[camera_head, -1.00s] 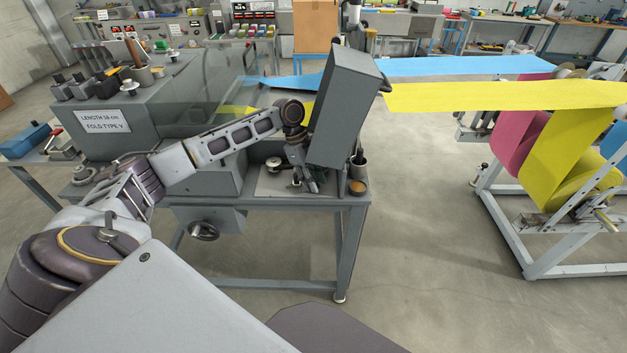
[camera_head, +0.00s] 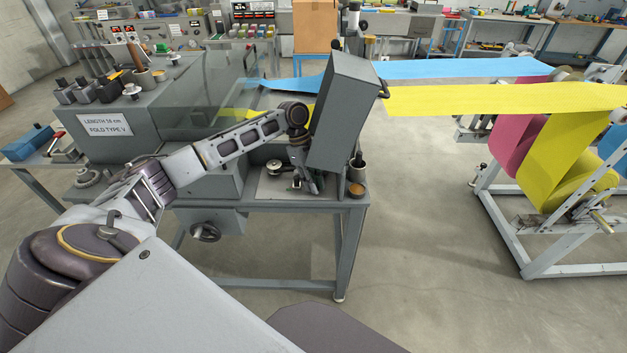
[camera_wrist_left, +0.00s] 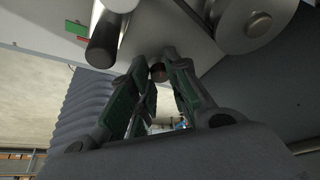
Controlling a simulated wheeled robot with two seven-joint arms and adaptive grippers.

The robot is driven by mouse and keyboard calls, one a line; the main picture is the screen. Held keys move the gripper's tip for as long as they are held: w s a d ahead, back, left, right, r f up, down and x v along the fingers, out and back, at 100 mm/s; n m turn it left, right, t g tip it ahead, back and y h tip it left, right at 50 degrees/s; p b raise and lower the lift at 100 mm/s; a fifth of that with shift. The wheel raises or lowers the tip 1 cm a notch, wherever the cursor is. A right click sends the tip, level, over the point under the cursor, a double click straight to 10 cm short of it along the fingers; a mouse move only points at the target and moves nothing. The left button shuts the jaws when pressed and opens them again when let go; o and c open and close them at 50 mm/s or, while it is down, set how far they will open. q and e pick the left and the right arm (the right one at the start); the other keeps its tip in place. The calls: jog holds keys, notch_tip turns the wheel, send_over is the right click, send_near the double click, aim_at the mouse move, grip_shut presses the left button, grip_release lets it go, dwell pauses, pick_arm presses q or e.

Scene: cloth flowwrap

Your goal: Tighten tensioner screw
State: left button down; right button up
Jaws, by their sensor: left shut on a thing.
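In the left wrist view a small dark screw head (camera_wrist_left: 157,73) with a faint reddish tint sits under a pale machine plate. My left gripper (camera_wrist_left: 158,82) has its green-padded fingers around it, closed on it from both sides; the fingers hide part of it. In the head view my left gripper (camera_head: 309,183) is below the grey upright housing (camera_head: 345,105), above the machine's table. The screw cannot be made out in the head view. My right gripper is in neither view.
A dark rod (camera_wrist_left: 104,38) and a round metal roller (camera_wrist_left: 257,25) are close to the fingers. Yellow (camera_head: 470,98) and blue (camera_head: 460,67) webs run right from the housing.

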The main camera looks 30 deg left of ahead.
pick_arm(q)
jog(key=shift+w+r+m+g+p, duration=0.1)
jog(key=shift+m+g+p, duration=0.6)
jog(key=shift+m, duration=0.7)
jog(key=shift+d+m, duration=0.1)
jog(key=shift+m, duration=0.3)
jog(key=shift+m+y+p, duration=0.3)
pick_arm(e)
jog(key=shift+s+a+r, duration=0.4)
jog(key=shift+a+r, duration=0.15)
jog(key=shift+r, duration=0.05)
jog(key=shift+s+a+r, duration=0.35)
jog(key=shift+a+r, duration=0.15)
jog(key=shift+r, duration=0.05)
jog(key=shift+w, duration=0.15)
